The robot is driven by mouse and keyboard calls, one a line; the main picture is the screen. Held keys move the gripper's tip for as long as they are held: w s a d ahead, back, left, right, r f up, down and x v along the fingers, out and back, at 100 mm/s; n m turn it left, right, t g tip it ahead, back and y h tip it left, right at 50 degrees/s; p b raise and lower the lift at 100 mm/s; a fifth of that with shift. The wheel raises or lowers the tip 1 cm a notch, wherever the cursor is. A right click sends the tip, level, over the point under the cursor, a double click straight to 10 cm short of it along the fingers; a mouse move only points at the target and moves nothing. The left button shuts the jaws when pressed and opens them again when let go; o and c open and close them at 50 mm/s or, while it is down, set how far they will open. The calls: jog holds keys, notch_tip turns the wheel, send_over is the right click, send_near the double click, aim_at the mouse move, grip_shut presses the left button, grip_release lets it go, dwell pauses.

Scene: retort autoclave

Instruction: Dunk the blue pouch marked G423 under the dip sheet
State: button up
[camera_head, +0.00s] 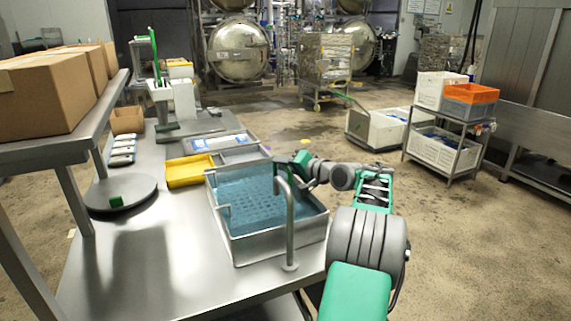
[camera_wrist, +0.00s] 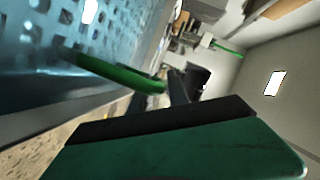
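A steel tank (camera_head: 268,245) of blue water stands on the table, with a perforated dip sheet (camera_head: 250,200) showing in it. The perforated sheet also fills the upper left of the wrist view (camera_wrist: 60,50). A curved green bar (camera_wrist: 118,74) crosses in front of it there. My gripper (camera_head: 298,165) is over the tank's far right corner. One black and green finger fills the bottom of the wrist view; the gap between the fingers does not show clearly. Blue and white pouches (camera_head: 212,142) lie in a grey tray behind the tank. No G423 marking is readable.
A bent steel pipe (camera_head: 290,230) rises at the tank's front edge. A yellow tray (camera_head: 190,171) and a round plate (camera_head: 120,194) with a small green block lie left of the tank. Cartons (camera_head: 45,95) stand on the left shelf. The table's front left is clear.

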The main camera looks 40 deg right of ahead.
grip_shut()
dwell(1.0)
jog(key=shift+d, duration=0.25)
jog(key=shift+a+r, duration=0.1)
jog(key=shift+r, duration=0.1)
